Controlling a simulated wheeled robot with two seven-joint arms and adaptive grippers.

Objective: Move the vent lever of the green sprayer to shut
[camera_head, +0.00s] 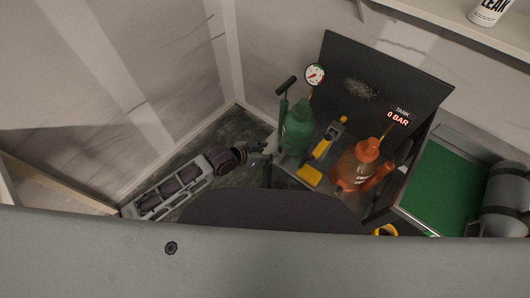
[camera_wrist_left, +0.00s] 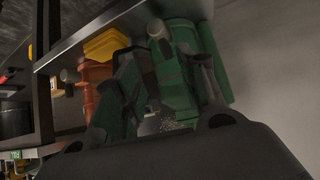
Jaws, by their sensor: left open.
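The green sprayer (camera_head: 297,133) stands at the left end of the bench in the head view, with a dark pump handle rising behind it. In the left wrist view its green body (camera_wrist_left: 180,75) fills the space ahead, partly covered by my fingers. I cannot make out the vent lever or its position in either view. My left gripper (camera_head: 262,158) comes in from the left, low and just left of the sprayer. It is open and empty. Whether a fingertip touches the sprayer is not clear. My right gripper is not in view.
A yellow-handled tool (camera_head: 322,148), a yellow block (camera_head: 309,175) and an orange sprayer (camera_head: 357,170) stand right of the green one. A green-floored tray (camera_head: 440,185) is farther right.

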